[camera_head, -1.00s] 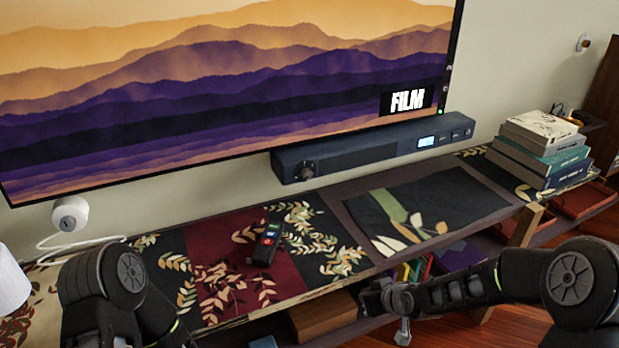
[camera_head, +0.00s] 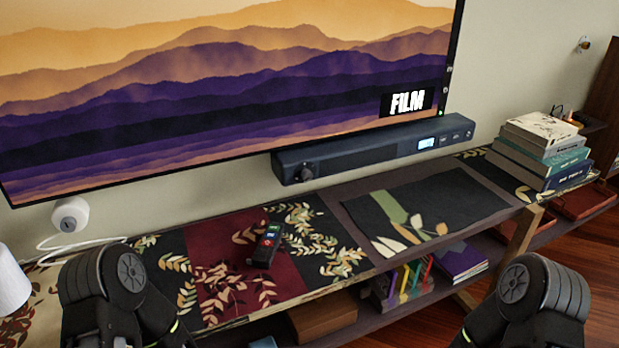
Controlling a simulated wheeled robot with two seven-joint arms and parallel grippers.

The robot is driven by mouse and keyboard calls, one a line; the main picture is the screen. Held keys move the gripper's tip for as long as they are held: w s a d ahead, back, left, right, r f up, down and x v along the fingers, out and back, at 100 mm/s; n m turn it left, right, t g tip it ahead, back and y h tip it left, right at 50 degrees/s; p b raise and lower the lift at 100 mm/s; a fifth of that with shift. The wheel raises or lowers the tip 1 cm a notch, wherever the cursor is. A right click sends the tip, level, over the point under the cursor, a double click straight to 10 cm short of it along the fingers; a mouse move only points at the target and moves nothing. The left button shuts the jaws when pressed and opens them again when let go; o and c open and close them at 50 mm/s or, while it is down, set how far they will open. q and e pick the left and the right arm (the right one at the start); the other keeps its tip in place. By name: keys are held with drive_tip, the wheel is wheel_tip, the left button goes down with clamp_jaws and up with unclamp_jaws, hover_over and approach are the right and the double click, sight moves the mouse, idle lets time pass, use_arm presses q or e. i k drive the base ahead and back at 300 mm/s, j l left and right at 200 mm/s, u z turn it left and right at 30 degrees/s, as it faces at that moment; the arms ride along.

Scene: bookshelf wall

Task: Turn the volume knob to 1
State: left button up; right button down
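The volume knob (camera_head: 307,173) is a small dark round dial at the left end of the black soundbar (camera_head: 365,151). The soundbar is on the wall side just below the television, and a small lit display (camera_head: 427,142) shows near its right end. The knob's marks are too small to read. Only upper parts of my two arms show at the bottom left and bottom right. Neither gripper is in the picture, and nothing of mine touches the knob.
A long shelf with a patterned runner (camera_head: 215,262) runs below the soundbar. A black remote (camera_head: 264,244) lies on it. A book stack (camera_head: 541,152) stands at the right, a white round device (camera_head: 70,214) at the left.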

sight(307, 175)
drive_tip(key=i+l, duration=0.25)
drive_tip(key=i, duration=0.15)
drive_tip(key=i+l+u, duration=0.15)
drive_tip(key=i, duration=0.25)
drive_tip(key=i+l+u, duration=0.15)
drive_tip(key=l, duration=1.15)
drive_tip(key=k+l+u, duration=0.1)
drive_tip(key=k+l, duration=0.45)
drive_tip(key=k, duration=0.1)
